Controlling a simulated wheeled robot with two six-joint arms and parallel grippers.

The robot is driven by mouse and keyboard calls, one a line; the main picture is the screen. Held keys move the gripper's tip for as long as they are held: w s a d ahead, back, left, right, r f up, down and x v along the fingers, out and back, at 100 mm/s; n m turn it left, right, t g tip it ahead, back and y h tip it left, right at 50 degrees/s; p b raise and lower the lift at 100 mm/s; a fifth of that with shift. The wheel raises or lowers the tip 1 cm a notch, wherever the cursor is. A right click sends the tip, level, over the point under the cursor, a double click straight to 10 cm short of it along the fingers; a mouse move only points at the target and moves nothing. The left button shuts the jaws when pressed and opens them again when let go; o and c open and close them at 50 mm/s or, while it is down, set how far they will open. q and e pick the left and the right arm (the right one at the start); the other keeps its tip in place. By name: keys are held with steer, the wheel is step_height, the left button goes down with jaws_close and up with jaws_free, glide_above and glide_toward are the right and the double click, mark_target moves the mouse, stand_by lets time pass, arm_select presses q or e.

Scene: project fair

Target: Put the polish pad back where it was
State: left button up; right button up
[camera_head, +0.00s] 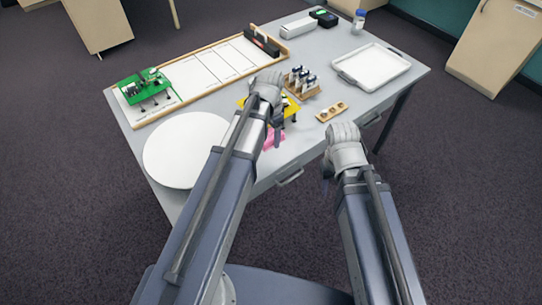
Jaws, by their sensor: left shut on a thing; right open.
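A pink piece, seemingly the polish pad (269,141), shows beside my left forearm at the table's front part. My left gripper (277,128) is shut on it; the arm hides much of the pad, and I cannot tell whether it touches the table. A yellow board (291,108) on short legs stands just behind the gripper, partly hidden by it. My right gripper (328,168) is open and seems empty, in front of the table's front edge. Its fingers are mostly hidden by its own wrist.
A round white plate (180,150) lies left of my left arm. Behind are a green circuit board (143,86) and a wood-framed white panel (205,75). A rack of small bottles (301,82), a wooden strip with holes (332,112) and a white tray (371,68) stand right. Bare table lies around the strip.

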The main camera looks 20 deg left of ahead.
mark_target(271, 158)
arm_select(q)
steer(key=shift+f+b, duration=4)
steer(key=shift+f, duration=0.45)
steer(key=shift+f, duration=0.1)
steer(key=shift+f, duration=0.15)
steer(key=o, duration=0.9)
steer(key=shift+c, duration=0.2)
steer(key=o, duration=0.3)
steer(key=shift+o, duration=0.2)
steer(key=shift+s, duration=0.15)
steer(key=shift+d, duration=0.1)
